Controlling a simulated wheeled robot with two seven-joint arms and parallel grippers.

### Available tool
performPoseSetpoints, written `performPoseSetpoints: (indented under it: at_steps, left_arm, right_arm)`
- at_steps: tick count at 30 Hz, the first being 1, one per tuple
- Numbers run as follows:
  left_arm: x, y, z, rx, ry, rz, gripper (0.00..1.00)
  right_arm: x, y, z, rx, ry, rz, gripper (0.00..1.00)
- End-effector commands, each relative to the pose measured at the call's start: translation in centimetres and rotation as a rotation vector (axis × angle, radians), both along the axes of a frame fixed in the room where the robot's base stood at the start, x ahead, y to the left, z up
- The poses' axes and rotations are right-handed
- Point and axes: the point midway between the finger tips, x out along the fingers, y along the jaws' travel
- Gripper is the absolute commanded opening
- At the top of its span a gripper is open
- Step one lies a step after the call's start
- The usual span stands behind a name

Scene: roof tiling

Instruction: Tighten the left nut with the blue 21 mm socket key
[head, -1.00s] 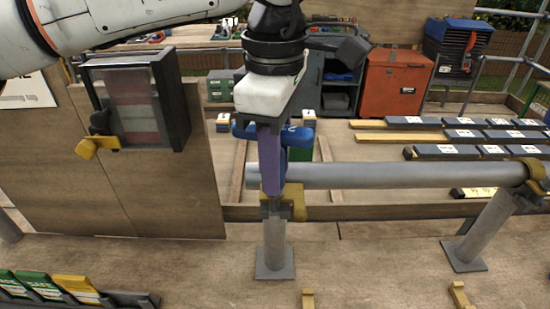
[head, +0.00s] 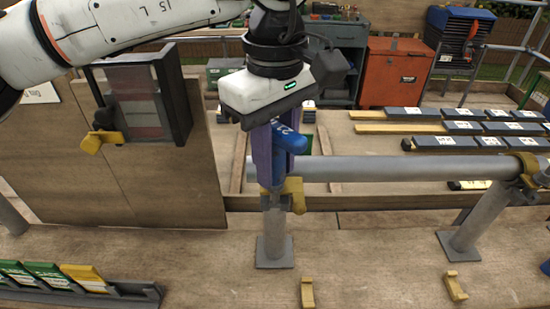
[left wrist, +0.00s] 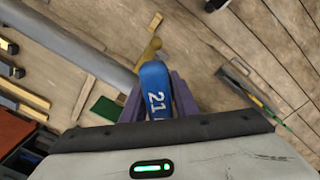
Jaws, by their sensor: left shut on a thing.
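The blue key (head: 292,139), marked 21 in the left wrist view (left wrist: 155,92), is held between the purple fingers of my left gripper (head: 270,170). The gripper is shut on it and points down over the left post of the rail. A yellow coupler (head: 293,191) sits at the top of this left post (head: 273,235). The key's lower end is down at the coupler; the fingers hide whether it sits on the left nut, and the nut itself cannot be made out. A second yellow coupler (head: 528,167) is on the right post. My right gripper is not in view.
A grey horizontal rail (head: 400,169) runs right from the coupler. A wooden panel with a dark-framed box (head: 145,100) stands at left. A rack of green and yellow cases (head: 60,280) is at the front left. Yellow brackets (head: 307,292) lie on the front boards.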

Motion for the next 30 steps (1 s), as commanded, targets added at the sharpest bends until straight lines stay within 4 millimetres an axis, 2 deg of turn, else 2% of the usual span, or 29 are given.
performPoseSetpoints:
  at_steps: [1, 8, 22, 30]
  left_arm:
    - [-0.2, 0.0, -1.2, 0.010, 0.015, 0.002, 0.00]
    - [-0.2, 0.0, -1.1, 0.009, 0.015, 0.070, 0.00]
    - [-0.2, 0.1, 1.5, 0.008, 0.013, 0.071, 0.00]
    - [-0.1, 0.1, 2.9, 0.006, 0.010, 0.073, 0.00]
  right_arm:
    - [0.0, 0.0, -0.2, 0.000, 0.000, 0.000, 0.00]
    - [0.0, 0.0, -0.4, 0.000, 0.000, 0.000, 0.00]
    - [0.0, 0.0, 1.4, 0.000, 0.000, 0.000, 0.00]
    - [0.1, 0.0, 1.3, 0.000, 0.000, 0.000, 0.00]
